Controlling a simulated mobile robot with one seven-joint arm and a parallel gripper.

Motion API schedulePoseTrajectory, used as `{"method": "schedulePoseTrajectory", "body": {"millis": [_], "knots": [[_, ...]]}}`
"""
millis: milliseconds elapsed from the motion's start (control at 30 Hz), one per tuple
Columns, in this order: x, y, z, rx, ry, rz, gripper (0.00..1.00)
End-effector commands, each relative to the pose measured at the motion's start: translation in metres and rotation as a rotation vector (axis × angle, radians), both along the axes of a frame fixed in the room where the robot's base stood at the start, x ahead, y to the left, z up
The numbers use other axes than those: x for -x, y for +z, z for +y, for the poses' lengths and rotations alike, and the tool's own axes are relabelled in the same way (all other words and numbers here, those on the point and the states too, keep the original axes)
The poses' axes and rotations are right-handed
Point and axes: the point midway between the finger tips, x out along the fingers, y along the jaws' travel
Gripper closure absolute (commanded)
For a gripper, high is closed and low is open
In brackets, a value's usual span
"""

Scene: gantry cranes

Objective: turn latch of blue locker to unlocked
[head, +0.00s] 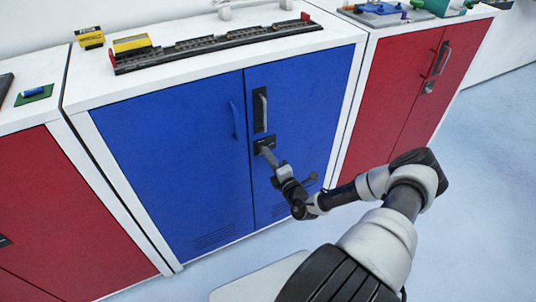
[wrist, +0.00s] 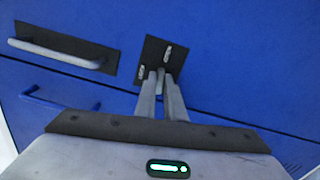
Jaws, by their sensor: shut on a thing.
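The blue locker (head: 180,160) stands in the middle of the head view, both doors closed. Its latch is on a dark square plate (head: 264,142) on the right door, below the handle; the plate also shows in the wrist view (wrist: 152,50). My gripper (head: 264,150) reaches the plate from the front. In the wrist view its two fingers (wrist: 161,76) are close together over the lower part of the plate, shut on the latch knob (wrist: 160,76). The fingers hide most of the knob, so I cannot tell its turn angle.
A grey handle (head: 263,108) on a dark plate is above the latch, and a blue handle (head: 234,120) is on the left door. Red lockers (head: 50,220) (head: 400,85) flank the blue one. Toy track (head: 220,43) lies on its top. The floor (head: 490,180) at right is clear.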

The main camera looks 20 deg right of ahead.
Motion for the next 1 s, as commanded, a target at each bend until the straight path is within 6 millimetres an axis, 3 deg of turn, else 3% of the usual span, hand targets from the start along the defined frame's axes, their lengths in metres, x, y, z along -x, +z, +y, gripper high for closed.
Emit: {"method": "schedulePoseTrajectory", "body": {"millis": [400, 900, 933, 1000], "knots": [[0.0, -0.0008, 0.0009, -0.168, 0.001, 0.006, 1.0], [0.0, -0.001, 0.001, -0.186, 0.001, 0.006, 1.0], [0.0, -0.001, 0.001, -0.186, 0.001, 0.007, 0.89], [0.0, -0.001, 0.001, -0.186, 0.001, 0.007, 0.77]]}}
